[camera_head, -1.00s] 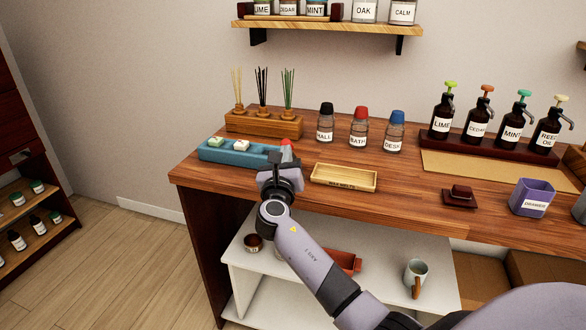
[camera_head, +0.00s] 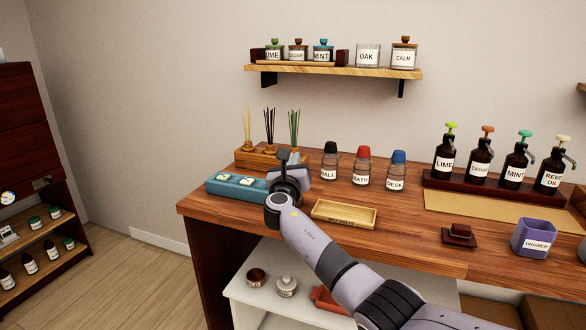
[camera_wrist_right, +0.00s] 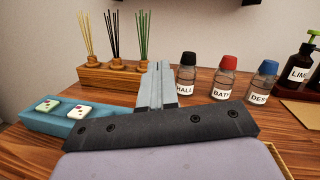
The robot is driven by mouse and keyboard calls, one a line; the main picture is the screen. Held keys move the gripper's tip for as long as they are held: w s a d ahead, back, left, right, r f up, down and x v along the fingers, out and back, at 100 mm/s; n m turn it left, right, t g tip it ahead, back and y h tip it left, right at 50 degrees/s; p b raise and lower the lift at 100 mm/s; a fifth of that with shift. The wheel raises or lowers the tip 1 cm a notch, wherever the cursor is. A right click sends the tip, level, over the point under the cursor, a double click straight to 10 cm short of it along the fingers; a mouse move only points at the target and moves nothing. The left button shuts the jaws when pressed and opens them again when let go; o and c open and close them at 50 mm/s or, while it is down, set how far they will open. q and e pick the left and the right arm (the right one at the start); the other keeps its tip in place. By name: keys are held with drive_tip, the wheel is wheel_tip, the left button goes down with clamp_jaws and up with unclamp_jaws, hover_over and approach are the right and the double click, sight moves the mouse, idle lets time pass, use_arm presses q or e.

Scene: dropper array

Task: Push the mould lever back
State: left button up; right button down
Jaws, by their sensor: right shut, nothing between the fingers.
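The blue mould (camera_head: 237,187) lies at the left end of the wooden counter, with two pale wax pieces in its wells. It also shows in the right wrist view (camera_wrist_right: 58,126). My right gripper (camera_head: 294,160) is shut and empty, over the mould's right end. In the right wrist view its fingertips (camera_wrist_right: 157,72) are together and point towards the back of the counter, right of the reed diffusers. The mould's lever is hidden behind my gripper in both views, so its position and any contact cannot be told. My left gripper is not in view.
A wooden stand (camera_head: 262,159) with three reed diffusers is behind the mould. Three capped bottles (camera_head: 362,166) stand to the right of my gripper. A shallow wooden tray (camera_head: 344,213) lies at the counter's front. A wall shelf (camera_head: 335,70) with jars is above.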

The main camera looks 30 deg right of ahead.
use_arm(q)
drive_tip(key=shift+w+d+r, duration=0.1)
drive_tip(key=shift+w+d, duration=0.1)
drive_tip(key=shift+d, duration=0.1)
use_arm(e)
drive_tip(key=shift+w+d+r, duration=0.3)
drive_tip(key=shift+w+d, duration=0.2)
drive_tip(key=shift+d, duration=0.1)
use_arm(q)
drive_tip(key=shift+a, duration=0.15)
use_arm(e)
drive_tip(key=shift+s+f, duration=0.1)
idle(0.7)
